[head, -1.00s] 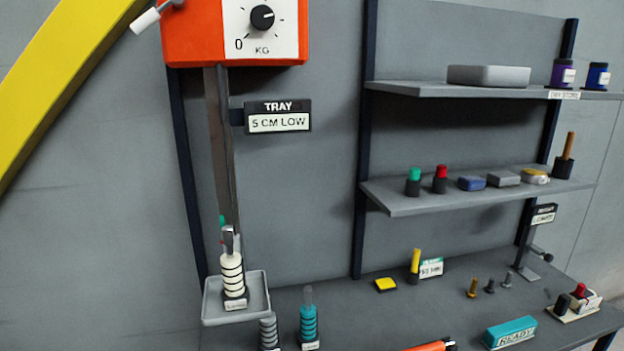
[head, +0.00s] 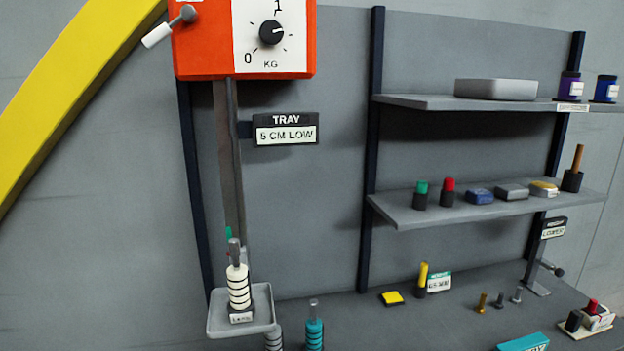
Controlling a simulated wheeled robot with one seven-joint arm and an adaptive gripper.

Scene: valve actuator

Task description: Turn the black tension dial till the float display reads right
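The black tension dial (head: 272,32) sits on the white scale face of an orange box (head: 202,45) at the top. Its scale shows 0, 1 and KG, and its white mark points up and right. A display (head: 286,134) below reads TRAY, 5 CM LOW. A grey tray (head: 216,322) hangs low on the left, holding a white banded weight (head: 238,286). My gripper is not in view.
A white-handled lever (head: 168,27) sticks out left of the box. Shelves (head: 480,206) with small objects stand at right. A yellow beam (head: 75,90) crosses the upper left.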

